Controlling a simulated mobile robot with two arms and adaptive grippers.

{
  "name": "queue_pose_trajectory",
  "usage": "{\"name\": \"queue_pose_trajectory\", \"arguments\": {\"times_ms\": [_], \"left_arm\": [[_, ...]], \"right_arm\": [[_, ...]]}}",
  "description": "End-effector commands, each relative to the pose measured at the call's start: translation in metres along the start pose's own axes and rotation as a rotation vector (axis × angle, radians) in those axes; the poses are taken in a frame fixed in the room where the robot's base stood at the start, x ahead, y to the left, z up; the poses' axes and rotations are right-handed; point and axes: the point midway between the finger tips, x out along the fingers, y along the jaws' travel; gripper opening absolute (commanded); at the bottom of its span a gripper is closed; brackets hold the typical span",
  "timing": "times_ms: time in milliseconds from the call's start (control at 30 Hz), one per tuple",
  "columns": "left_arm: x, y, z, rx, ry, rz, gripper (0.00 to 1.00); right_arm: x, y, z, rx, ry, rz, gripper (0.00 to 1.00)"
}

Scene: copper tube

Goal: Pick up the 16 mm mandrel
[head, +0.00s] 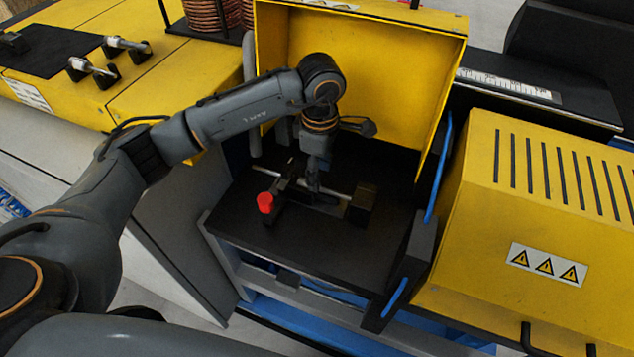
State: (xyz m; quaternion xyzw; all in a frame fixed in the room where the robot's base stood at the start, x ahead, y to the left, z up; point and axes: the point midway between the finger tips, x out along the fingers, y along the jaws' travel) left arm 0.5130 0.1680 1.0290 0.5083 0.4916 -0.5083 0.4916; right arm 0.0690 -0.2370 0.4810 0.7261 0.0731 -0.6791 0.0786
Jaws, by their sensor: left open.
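My left gripper (314,185) points down inside the open yellow machine, low over its black bed (255,229). It is open, and its fingertips are small and dark against the bed. A thin silvery rod (335,193) lies across the bed at the fingers, between a dark block with a red knob (265,202) and a black block (361,203). I cannot tell whether the fingers touch it. Two short metal pieces, one farther (125,43) and one nearer (90,67), rest on black holders at the upper left. No size marking is readable, so I cannot tell which piece is the 16 mm mandrel.
The raised yellow hood (372,75) stands behind my left gripper. A side guard with blue handles (436,170) and a slotted yellow housing (545,215) bound the right. Copper coils (212,14) stand at the top left.

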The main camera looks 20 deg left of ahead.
Motion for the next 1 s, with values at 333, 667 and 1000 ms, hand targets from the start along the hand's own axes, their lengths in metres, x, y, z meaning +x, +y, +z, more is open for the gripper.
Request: {"name": "queue_pose_trajectory", "arguments": {"times_ms": [333,667,1000], "left_arm": [[0.041,0.006,0.005,0.000,-0.001,-0.003,0.48],[0.053,0.007,0.005,0.001,-0.001,0.002,0.48],[0.053,0.007,0.005,0.000,0.000,0.002,0.00]], "right_arm": [[-0.028,0.004,-0.028,0.000,0.039,0.005,0.36],[-0.028,0.003,-0.021,0.000,0.029,0.003,0.36],[-0.028,0.002,-0.018,0.000,0.023,0.002,0.36]]}}
